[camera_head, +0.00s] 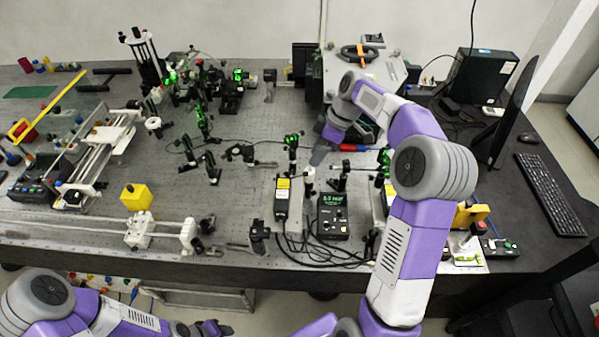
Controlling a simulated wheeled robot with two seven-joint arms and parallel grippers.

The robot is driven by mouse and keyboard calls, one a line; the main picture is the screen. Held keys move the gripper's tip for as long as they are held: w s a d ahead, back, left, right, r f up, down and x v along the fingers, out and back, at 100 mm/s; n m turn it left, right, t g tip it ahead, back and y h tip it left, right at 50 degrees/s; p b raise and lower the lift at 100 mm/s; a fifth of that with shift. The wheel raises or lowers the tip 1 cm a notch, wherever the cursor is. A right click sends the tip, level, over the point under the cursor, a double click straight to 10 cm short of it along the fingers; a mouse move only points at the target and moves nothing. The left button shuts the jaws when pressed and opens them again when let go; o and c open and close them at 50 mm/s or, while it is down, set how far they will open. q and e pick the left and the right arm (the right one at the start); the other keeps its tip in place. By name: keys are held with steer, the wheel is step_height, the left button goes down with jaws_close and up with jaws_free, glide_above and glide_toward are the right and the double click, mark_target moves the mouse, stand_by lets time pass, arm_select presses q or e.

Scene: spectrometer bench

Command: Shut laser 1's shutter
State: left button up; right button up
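A dark laser box (282,198) with a yellow label stands at the front middle of the bench. A second box with a yellow label (391,194) stands to its right, partly hidden by my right arm. I cannot tell which is laser 1, and no shutter can be made out clearly. A small white-topped post (309,181) stands near the first box. My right gripper (317,159) points down just above and behind this post; whether it touches is unclear, and its finger gap is too small to judge. My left gripper (212,328) is low, in front of the bench, with its fingers blurred together.
A black controller (333,216) with green lettering and loose cables sits right of the first box. Green-lit optic mounts (204,122) crowd the left middle. A yellow cube (136,196) and a rail stand at left. A monitor (507,110) and keyboard (549,194) are at right.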

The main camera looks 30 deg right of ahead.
steer(key=shift+w+b+x, duration=0.25)
steer(key=shift+x, duration=1.95)
steer(key=shift+w+b+x, duration=0.2)
steer(key=shift+x, duration=2)
steer(key=shift+d, duration=0.15)
jaws_close()
